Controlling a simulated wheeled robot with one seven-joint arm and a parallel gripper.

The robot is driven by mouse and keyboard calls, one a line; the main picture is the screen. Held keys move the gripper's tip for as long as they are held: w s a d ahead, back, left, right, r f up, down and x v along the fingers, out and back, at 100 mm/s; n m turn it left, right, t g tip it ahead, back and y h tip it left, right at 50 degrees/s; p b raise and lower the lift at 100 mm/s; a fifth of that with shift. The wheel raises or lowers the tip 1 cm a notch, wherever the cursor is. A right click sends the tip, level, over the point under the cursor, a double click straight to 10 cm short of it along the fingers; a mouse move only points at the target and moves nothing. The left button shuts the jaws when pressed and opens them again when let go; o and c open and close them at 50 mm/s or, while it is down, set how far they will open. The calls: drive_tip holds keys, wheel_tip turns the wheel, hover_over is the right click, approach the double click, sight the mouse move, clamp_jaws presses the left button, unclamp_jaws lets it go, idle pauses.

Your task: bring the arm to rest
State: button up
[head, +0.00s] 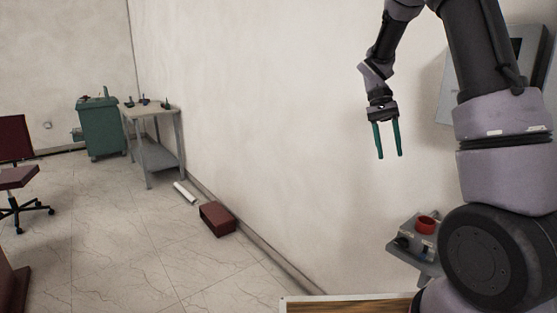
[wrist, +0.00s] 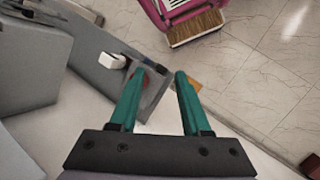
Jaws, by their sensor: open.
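My gripper (head: 388,156) hangs from the raised arm at the upper right of the head view, with its two green fingers pointing down and apart. It is open and nothing is between the fingers. In the wrist view its fingertips (wrist: 160,72) also show spread and empty, above a grey shelf. The gripper is in free air in front of the pale wall and appears to touch nothing. Much of my arm fills the right side of the head view.
A small grey shelf (head: 428,264) with a red round object (head: 425,224) is low at right, partly behind my arm. A grey wall box (head: 460,85) is behind the arm. A table (head: 152,115), green cabinet (head: 101,130) and dark red box (head: 217,218) stand farther left.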

drive_tip(key=s+a+r+n+t+y, duration=0.1)
drive_tip(key=s+a+r+t, duration=0.1)
drive_tip(key=s+r+t, duration=0.4)
drive_tip(key=s+a+r+t+y, duration=0.2)
drive_tip(key=s+r+t, duration=0.4)
drive_tip(key=s, duration=0.5)
wheel_tip(320, 180, up, 2)
drive_tip(key=shift+s+a+r+n+t, duration=0.2)
drive_tip(key=shift+a+r+n+t, duration=0.15)
drive_tip(key=shift+a, duration=0.3)
drive_tip(key=shift+d+f, duration=0.1)
